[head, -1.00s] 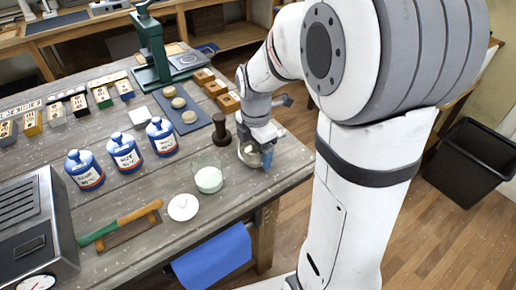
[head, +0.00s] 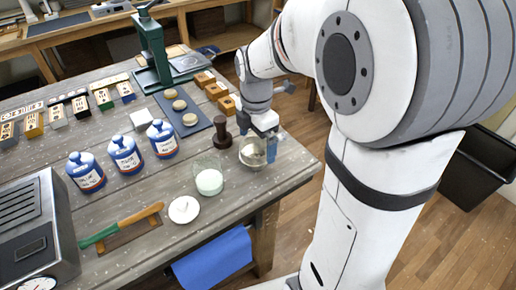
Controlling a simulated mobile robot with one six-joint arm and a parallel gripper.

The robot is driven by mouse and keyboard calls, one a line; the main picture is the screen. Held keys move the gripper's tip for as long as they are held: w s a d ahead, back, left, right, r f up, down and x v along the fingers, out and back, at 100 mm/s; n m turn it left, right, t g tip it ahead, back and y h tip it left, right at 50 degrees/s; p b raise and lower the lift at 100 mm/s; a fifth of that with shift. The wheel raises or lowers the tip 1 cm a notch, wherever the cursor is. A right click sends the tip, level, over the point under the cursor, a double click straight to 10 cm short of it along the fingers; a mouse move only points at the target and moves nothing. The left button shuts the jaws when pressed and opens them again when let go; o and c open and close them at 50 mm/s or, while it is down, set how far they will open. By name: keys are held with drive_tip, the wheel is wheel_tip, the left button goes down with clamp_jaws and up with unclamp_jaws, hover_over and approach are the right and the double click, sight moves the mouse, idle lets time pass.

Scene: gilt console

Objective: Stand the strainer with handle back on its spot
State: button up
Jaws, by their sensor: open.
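A round, shallow metallic bowl shape, which looks like the strainer (head: 251,153), is near the right edge of the worktable (head: 225,235). I cannot make out its handle. My gripper (head: 263,147) is open, pointing down over its right side. A blue finger reaches down beside its right rim and hides part of it. I cannot tell whether the finger touches the rim. No spot for the strainer can be told apart in this view.
A dark brown tamper-like piece (head: 221,133) stands just left of the strainer. A glass with pale green contents (head: 209,182) and a white dish (head: 184,209) are nearer the front. Blue-and-white jars (head: 125,155) stand further left. A blue cloth (head: 212,258) hangs at the front edge.

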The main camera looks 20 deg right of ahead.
sight(257, 153)
wheel_tip(257, 153, up, 7)
drive_tip(key=s+f+m+t, duration=0.1)
drive_tip(key=s+f+m, duration=0.1)
drive_tip(key=s+m, duration=0.5)
drive_tip(key=s+f+m+t, duration=0.1)
drive_tip(key=s+m, duration=0.6)
drive_tip(key=m, duration=0.7)
drive_tip(key=shift+f+m+t, duration=0.3)
drive_tip(key=shift+f, duration=0.45)
